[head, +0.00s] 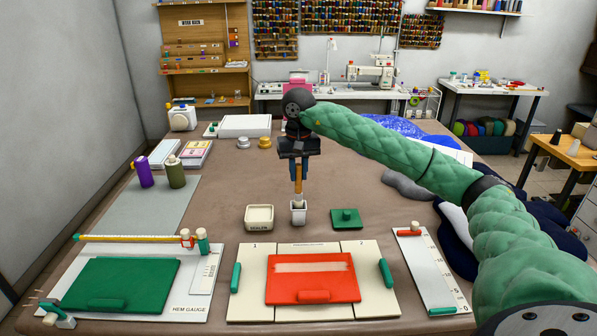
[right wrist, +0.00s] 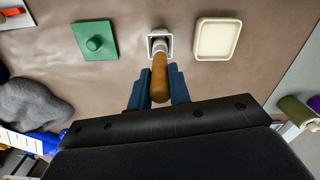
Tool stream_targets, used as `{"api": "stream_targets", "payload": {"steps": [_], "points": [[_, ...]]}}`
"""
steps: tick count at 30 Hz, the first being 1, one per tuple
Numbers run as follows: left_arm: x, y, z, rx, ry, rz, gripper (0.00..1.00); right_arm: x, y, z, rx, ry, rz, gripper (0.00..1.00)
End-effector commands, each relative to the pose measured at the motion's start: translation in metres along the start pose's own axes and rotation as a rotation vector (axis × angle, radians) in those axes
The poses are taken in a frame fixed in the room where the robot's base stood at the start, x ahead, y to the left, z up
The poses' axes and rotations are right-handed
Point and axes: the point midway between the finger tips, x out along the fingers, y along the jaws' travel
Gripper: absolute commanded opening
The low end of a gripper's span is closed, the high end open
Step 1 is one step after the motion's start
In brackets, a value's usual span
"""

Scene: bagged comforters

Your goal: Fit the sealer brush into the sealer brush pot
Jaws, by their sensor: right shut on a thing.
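My right gripper (head: 298,166) is shut on the wooden handle of the sealer brush (head: 298,186), holding it upright with its lower end at the mouth of the small white sealer brush pot (head: 299,215). In the right wrist view, the gripper's blue fingers (right wrist: 159,92) are either side of the brown handle (right wrist: 160,80), and the brush's pale lower part overlaps the square opening of the pot (right wrist: 154,35). The bristles are hidden, so I cannot tell how deep they sit. My left gripper is out of view.
A cream sealer tray (head: 259,218) stands left of the pot, and a green lidded piece (head: 346,219) stands right. A board with a red plate (head: 313,278) lies in front.

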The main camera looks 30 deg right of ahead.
Motion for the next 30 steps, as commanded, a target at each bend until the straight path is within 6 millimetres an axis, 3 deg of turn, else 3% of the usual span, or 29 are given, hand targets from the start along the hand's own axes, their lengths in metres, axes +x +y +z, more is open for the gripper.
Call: {"api": "stream_targets", "payload": {"steps": [30], "points": [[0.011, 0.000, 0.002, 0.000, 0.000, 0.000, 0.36, 0.013, 0.000, 0.000, 0.000, 0.000, 0.000, 0.00]]}}
